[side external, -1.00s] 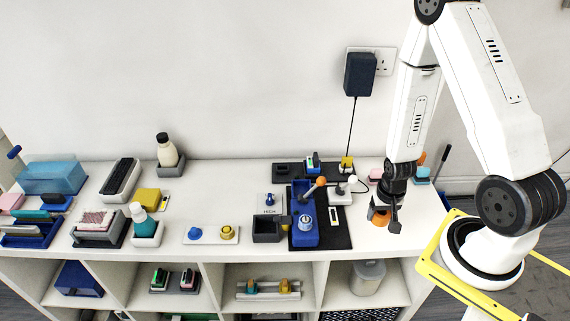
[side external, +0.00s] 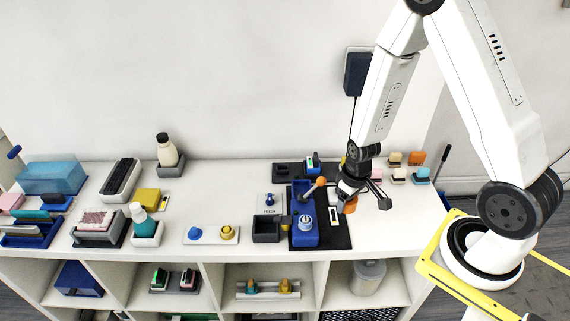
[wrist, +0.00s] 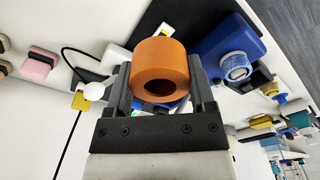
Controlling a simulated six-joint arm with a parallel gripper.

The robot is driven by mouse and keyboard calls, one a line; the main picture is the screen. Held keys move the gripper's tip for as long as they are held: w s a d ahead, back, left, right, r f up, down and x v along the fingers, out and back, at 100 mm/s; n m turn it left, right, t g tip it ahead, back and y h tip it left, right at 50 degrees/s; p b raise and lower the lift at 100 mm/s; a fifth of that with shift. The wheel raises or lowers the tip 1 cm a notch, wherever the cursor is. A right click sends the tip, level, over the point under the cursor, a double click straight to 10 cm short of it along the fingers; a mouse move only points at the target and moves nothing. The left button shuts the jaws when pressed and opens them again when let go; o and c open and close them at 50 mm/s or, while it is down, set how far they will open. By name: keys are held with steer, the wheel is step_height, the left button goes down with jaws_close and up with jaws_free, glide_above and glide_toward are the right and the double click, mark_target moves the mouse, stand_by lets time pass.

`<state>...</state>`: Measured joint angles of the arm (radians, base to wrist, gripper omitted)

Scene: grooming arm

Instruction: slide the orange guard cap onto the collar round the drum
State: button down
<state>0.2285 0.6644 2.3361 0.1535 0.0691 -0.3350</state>
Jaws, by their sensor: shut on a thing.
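The orange guard cap (wrist: 174,55) is a thick ring with a round hole, held between the two fingers of my gripper (wrist: 160,90) in the wrist view. In the side view the cap (side external: 350,205) shows partly behind my gripper (side external: 351,197), above the right edge of the dark mat. The blue unit (side external: 304,238) stands on that mat to the left of my gripper, apart from the cap. Its pale ringed collar (side external: 306,221) faces up with the drum at its middle; the collar (wrist: 236,67) also shows to the right of the cap in the wrist view.
A white block with a cable (side external: 334,190) is close behind my gripper. A dark open box (side external: 266,230) stands left of the unit. Several coloured blocks (side external: 416,158) stand at the back right. The front right tabletop is clear.

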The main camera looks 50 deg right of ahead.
mark_target(306, 218)
steer(key=shift+w+a+r+n+y, duration=0.15)
steer(key=shift+w+a+r+n, duration=0.85)
steer(key=shift+a+n, duration=0.6)
steer(key=shift+w+a+r+n+y, duration=0.1)
steer(key=shift+w+a+r+n, duration=0.9)
steer(key=shift+a+n, duration=0.6)
steer(key=shift+w+a+r+n+y, duration=0.15)
steer(key=shift+w+a+r+n, duration=0.8)
steer(key=shift+a+n, duration=0.65)
steer(key=shift+f, duration=0.2)
steer(key=shift+f, duration=2.65)
steer(key=shift+f, duration=2.05)
jaws_free()
steer(key=shift+s+d+r, duration=0.15)
steer(key=shift+r, duration=1.8)
steer(key=shift+s+d+r, duration=0.15)
steer(key=shift+r, duration=1.8)
